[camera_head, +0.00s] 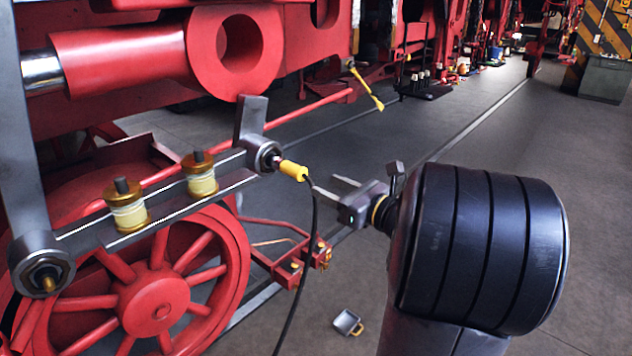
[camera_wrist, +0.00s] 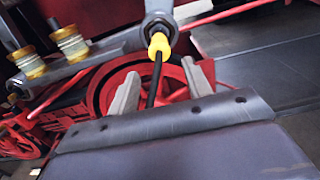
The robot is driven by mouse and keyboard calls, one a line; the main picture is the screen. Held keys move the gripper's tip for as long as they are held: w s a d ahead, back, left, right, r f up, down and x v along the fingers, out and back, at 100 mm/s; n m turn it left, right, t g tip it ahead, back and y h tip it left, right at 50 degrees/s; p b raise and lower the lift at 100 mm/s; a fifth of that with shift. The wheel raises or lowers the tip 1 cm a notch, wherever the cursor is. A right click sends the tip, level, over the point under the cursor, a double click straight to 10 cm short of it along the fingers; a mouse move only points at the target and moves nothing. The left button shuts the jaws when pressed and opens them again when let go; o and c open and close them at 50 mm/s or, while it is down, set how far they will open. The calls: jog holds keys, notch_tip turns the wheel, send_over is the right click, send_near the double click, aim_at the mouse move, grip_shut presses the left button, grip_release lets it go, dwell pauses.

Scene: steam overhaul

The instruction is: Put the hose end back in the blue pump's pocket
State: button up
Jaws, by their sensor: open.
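The yellow hose end (camera_head: 293,170) points at the end of the grey rod, its tip at or in the round rod boss (camera_head: 265,156); I cannot tell how firmly it sits. Its black hose (camera_head: 312,225) hangs down from it. The hose end also shows in the wrist view (camera_wrist: 159,45), beyond my fingertips. My gripper (camera_head: 328,189) is open and empty, a short way to the right of the hose end, its fingers pointing at it. In the wrist view the two fingers (camera_wrist: 160,85) stand on either side of the black hose. I see no blue pump in either view.
Two brass-and-cream oil cups (camera_head: 128,205) stand on the grey rod, left of the hose end. A red spoked wheel (camera_head: 160,300) is below. A small grey tray (camera_head: 347,323) lies on the floor. Another yellow piece (camera_head: 370,90) hangs behind. The floor to the right is open.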

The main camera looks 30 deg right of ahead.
aim_at(304, 175)
jog(key=shift+b+x, duration=0.3)
jog(key=shift+x, duration=4.05)
jog(key=shift+c, duration=0.2)
jog(key=c, duration=0.9)
grip_shut()
jog(key=shift+s, duration=0.15)
jog(key=shift+v, duration=2.35)
